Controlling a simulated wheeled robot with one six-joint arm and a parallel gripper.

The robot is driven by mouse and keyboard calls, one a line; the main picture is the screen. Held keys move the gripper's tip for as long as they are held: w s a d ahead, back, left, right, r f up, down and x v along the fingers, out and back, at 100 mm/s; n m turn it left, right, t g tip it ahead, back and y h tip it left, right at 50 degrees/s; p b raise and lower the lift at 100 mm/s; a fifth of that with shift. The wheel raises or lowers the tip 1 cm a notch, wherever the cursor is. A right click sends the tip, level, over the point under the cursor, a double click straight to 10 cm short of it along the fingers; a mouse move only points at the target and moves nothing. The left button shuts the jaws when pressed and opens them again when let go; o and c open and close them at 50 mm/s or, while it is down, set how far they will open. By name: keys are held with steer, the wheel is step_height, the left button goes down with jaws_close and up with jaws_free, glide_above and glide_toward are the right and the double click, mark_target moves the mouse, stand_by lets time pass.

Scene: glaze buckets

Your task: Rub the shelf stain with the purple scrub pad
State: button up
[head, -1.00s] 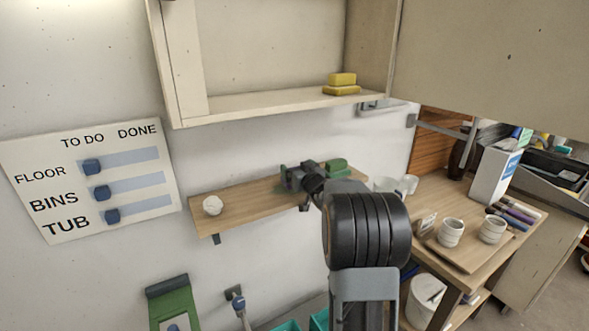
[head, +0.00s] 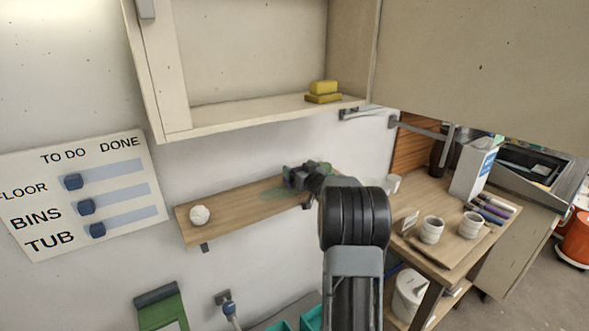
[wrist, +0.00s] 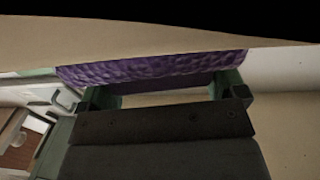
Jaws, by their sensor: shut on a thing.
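The purple scrub pad (wrist: 150,68) shows in the wrist view between the green fingers of my gripper (wrist: 165,88), which is shut on it. The pad's far face is up close to a pale wood-coloured surface; I cannot tell whether it touches. In the head view my gripper (head: 303,176) is over the right part of the wooden wall shelf (head: 232,206). The pad is not clear there. A faint greenish stain (head: 258,197) lies on the shelf just left of my gripper. My arm hides the shelf's right end.
The open cabinet (head: 225,124) above holds yellow sponges (head: 323,92). A side table at the right carries white cups (head: 432,229). The shelf between ball and stain is clear.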

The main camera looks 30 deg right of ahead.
steer(key=shift+a+b, duration=0.2)
steer(key=shift+b, duration=0.2)
steer(key=shift+a+f+b, duration=0.15)
steer(key=shift+a+b, duration=0.5)
steer(key=shift+a, duration=0.55)
steer(key=shift+a+r+b, duration=0.2)
steer(key=shift+a+b, duration=2)
steer(key=shift+a, duration=1.75)
steer(key=shift+a+b, duration=1.2)
steer(key=shift+a, duration=0.45)
steer(key=a+b, duration=0.2)
steer(key=shift+a+f, duration=0.15)
steer(key=shift+a, duration=0.15)
steer(key=shift+a+b, duration=0.4)
steer(key=shift+b, duration=0.15)
steer(key=shift+w, duration=0.1)
steer(key=shift+w+r, duration=0.15)
steer(key=shift+r, duration=0.1)
